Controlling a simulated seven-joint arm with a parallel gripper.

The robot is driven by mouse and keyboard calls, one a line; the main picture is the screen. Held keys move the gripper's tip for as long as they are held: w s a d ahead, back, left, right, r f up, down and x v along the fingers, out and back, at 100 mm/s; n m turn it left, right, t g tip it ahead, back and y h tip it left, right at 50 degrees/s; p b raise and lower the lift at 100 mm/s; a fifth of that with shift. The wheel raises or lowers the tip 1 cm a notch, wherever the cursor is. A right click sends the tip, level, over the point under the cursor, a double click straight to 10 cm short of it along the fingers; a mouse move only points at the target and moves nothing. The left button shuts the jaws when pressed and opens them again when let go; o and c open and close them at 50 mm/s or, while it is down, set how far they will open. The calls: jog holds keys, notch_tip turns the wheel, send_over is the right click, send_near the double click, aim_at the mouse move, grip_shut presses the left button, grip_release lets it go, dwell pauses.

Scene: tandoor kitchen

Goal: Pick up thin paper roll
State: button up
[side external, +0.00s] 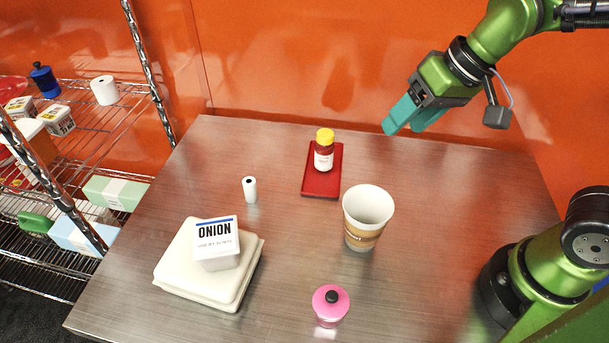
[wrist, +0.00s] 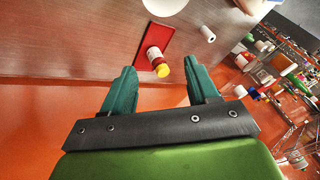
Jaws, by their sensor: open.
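The thin paper roll (side external: 250,190) is a small white cylinder with a dark core, standing upright on the metal table left of the red tray. It also shows in the wrist view (wrist: 208,34), near the top, right of the red tray. My gripper (side external: 406,122) is open and empty, with teal fingers, raised over the far right part of the table. In the wrist view its fingers (wrist: 160,90) are spread apart with nothing held between them. The gripper is well away from the roll, with the red tray and bottle lying between them in the side view.
A yellow-capped bottle (side external: 324,155) stands on the red tray (side external: 320,193). A paper cup (side external: 367,215), a pink lidded container (side external: 330,304) and an ONION box (side external: 217,247) on a pale container (side external: 178,272) are nearer. A wire shelf (side external: 105,120) stands left. Table around the roll is clear.

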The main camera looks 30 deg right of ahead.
jog(key=w+a+f+n+g, duration=0.2)
jog(key=w+a+f, duration=0.1)
jog(key=w+a, duration=0.55)
jog(key=h, duration=0.3)
send_near(249, 181)
jog(key=shift+t, duration=0.3)
jog(key=x, duration=0.4)
jog(key=s+x, duration=0.1)
jog(key=shift+w+d+f, duration=0.15)
jog(key=shift+f, duration=0.4)
jog(key=shift+w+x, duration=0.1)
jog(key=shift+x, duration=1.45)
jog(key=shift+w+x, duration=0.15)
jog(key=shift+x, duration=1.4)
jog(key=shift+r, duration=0.1)
jog(key=c, duration=1.1)
